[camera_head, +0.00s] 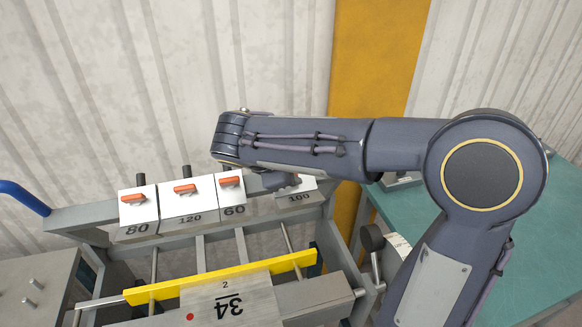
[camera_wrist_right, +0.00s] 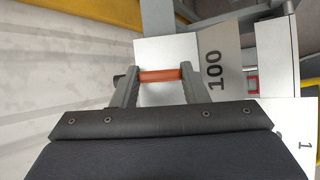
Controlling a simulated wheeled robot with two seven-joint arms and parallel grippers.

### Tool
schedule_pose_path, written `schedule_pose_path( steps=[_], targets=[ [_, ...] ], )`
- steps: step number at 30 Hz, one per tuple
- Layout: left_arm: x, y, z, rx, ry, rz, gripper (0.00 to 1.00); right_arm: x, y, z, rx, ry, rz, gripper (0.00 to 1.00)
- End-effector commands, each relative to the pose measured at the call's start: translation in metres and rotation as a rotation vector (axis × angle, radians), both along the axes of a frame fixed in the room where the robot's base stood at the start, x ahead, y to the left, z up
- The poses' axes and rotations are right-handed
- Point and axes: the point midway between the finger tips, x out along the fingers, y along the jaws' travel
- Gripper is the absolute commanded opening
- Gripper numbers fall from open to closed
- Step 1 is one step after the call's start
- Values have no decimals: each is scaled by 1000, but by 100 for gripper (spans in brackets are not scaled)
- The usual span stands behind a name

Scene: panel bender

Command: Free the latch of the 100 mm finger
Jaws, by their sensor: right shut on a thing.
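The 100 mm finger (camera_head: 306,187) is a pale block marked 100 at the right end of the row of fingers, partly covered by my right arm. In the right wrist view its plate (camera_wrist_right: 212,45) shows with the 100 label. Its orange latch (camera_wrist_right: 160,76) lies between the fingertips of my right gripper (camera_wrist_right: 159,72), which is shut on it. In the head view my right gripper (camera_head: 284,184) is over this finger, and the latch is hidden. My left gripper is not in view.
Fingers marked 80 (camera_head: 138,212), 120 (camera_head: 188,203) and 60 (camera_head: 231,191) stand to the left, each with an orange latch. A yellow bar (camera_head: 215,280) crosses the bender in front. A green table (camera_head: 540,240) is at the right, and a corrugated wall is behind.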

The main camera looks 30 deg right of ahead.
Motion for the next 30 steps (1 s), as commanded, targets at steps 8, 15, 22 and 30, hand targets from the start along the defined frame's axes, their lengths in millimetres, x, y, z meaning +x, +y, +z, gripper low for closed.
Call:
schedule_pose_path(
  steps=[8,15,22,30],
  targets=[
    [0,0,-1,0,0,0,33,0,1,0,-24,4,43,17],
    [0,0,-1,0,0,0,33,0,1,0,-26,5,46,17],
    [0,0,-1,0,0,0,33,0,1,0,-26,6,45,50],
    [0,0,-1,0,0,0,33,0,0,0,-25,6,44,62]
  ],
)
